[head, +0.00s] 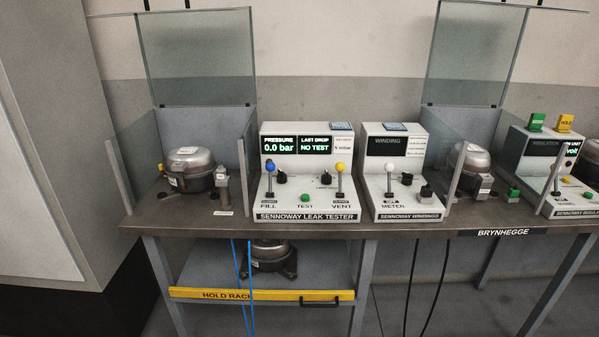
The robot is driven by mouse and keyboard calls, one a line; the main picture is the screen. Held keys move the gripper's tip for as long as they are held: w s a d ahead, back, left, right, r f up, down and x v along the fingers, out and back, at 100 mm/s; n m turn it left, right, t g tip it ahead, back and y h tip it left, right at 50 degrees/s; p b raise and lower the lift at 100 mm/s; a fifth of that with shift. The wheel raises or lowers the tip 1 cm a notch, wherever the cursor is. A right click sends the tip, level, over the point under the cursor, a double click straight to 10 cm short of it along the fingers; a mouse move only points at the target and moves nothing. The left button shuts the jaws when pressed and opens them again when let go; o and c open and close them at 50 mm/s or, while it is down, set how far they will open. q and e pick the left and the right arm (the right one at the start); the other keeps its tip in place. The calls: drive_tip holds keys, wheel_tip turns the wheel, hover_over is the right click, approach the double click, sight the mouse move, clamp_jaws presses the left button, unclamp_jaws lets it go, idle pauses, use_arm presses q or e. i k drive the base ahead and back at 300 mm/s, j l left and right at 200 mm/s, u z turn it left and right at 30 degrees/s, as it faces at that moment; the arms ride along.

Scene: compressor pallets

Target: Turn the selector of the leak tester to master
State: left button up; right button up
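The leak tester (306,205) is a white console labelled SENNOWAY LEAK TESTER, standing on the bench in the middle of the head view. Its screens read PRESSURE 0.0 bar and LAST DROP NO TEST. It has a left black knob (281,178) and a right black knob (326,179). Their markings are too small to read, so I cannot tell which is the selector or where it points. A blue-topped lever (270,167) stands above FILL, a yellow-topped lever (340,167) above VENT, and a green button (305,198) above TEST. Neither of my grippers shows.
A compressor (190,168) sits left of the tester between clear guards with a raised lid (200,55). The winding tester (405,207) stands close on the right. Blue hoses (249,280) hang in front of the hold rack (275,295). The bench's front edge (300,230) is mostly clear.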

sight(282, 177)
drive_tip(key=z, duration=0.9)
drive_tip(key=j+z, duration=0.15)
drive_tip(key=z, duration=0.2)
drive_tip(key=j+z, duration=0.15)
drive_tip(key=z, duration=0.25)
drive_tip(key=j+z, duration=0.15)
drive_tip(key=z, duration=0.2)
drive_tip(key=k+j+z, duration=0.1)
drive_tip(key=j+z, duration=0.2)
drive_tip(key=k+j+z, duration=0.1)
drive_tip(key=j+z, duration=0.25)
